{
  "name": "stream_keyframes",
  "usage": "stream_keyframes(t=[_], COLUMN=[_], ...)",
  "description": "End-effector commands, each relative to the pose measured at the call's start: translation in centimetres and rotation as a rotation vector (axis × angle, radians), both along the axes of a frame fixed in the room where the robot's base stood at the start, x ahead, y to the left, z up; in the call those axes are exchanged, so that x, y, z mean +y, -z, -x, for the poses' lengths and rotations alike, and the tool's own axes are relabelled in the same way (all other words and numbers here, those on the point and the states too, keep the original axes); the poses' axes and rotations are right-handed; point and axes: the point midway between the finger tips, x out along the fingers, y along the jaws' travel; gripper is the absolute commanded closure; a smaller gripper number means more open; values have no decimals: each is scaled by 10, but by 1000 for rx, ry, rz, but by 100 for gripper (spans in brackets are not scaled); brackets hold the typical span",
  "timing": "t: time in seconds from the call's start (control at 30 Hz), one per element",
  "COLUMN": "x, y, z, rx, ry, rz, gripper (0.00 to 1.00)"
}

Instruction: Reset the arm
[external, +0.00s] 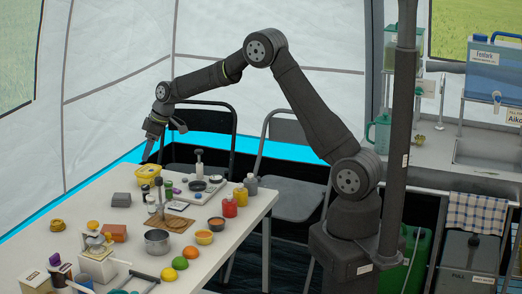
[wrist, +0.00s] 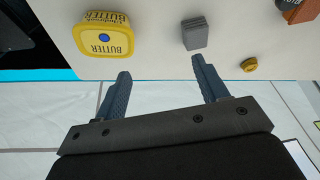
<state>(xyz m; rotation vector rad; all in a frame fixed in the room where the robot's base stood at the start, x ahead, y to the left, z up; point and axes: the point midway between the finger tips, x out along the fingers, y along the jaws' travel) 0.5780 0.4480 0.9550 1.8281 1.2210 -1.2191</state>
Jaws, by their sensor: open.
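My gripper (external: 149,152) hangs over the far edge of the white table (external: 245,205) in the external view, fingers pointing down. In the wrist view my gripper (wrist: 160,82) shows its two blue-grey fingers wide apart with nothing between them. A yellow butter tub (wrist: 103,37) lies ahead of the left finger, and a grey block (wrist: 194,34) lies ahead of the right finger. The same butter tub (external: 149,172) and grey block (external: 121,199) are on the table in the external view. The gripper appears apart from both.
Several items crowd the table, including a metal pot (external: 157,241), a red bottle (external: 229,206), an orange (external: 191,252) and a white appliance (external: 97,262). Two dark folding chairs (external: 293,190) stand behind the table. A dark pole (external: 399,130) rises beside my base.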

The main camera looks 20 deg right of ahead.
Motion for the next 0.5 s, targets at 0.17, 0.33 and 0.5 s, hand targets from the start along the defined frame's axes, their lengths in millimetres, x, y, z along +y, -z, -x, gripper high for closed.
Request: stream_keyframes(t=[0.17, 0.33, 0.5], x=[0, 0, 0], y=[-38, -72, -106], z=[-1, -1, 0], rx=[-2, -3, -2], ry=[1, 0, 0], rz=[-1, -1, -1], gripper=[34, 34, 34])
